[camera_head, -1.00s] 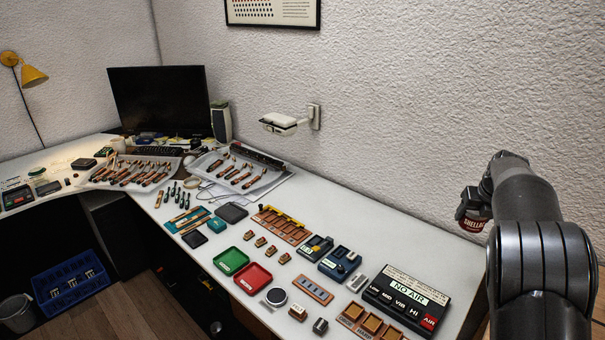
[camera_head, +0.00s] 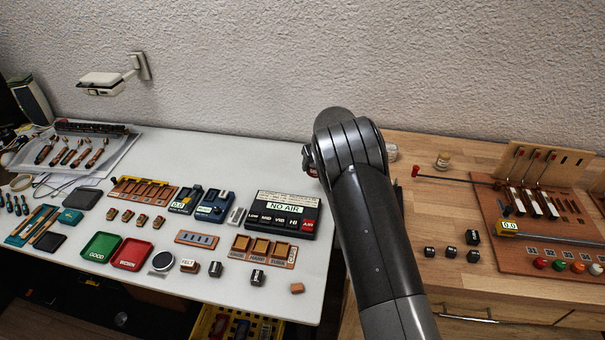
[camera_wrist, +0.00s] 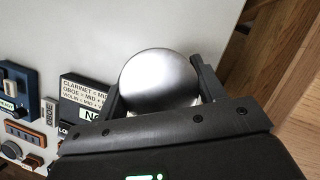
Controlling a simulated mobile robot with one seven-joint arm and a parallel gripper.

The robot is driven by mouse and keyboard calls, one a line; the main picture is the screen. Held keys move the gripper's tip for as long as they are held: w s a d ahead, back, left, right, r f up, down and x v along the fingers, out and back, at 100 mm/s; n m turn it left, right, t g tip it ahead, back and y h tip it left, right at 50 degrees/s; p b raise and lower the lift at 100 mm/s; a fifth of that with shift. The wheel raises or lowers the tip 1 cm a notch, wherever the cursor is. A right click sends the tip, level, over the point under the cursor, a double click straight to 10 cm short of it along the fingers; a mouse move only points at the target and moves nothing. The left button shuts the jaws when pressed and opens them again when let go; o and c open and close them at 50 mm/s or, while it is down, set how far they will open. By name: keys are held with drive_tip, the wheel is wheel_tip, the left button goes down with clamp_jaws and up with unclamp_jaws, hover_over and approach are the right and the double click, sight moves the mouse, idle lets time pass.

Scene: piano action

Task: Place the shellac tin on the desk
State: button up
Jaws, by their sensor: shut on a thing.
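The shellac tin shows its round silvery lid (camera_wrist: 160,80) in the wrist view, between the two dark fingers of my gripper (camera_wrist: 156,76). My gripper is shut on the tin. In the head view my arm hides most of the tin; a sliver of it (camera_head: 311,169) shows left of the arm. The white desk (camera_head: 190,133) runs along the wall at the left. In the wrist view the bare white desk top (camera_wrist: 110,28) lies below the tin, near its right edge. A gap between tin and desk cannot be judged.
The "NO AIR" box (camera_head: 283,214) stands on the desk close to the tin. Green (camera_head: 101,248) and red (camera_head: 132,254) trays and small parts fill the desk front. A wooden bench (camera_head: 440,190) adjoins at right. Free desk lies behind the box, toward the wall.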

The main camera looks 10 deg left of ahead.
wheel_tip(320, 180, down, 8)
drive_tip(key=shift+r, duration=0.2)
drive_tip(key=shift+f, duration=0.1)
drive_tip(key=o, duration=1.1)
drive_tip(key=shift+c, duration=0.2)
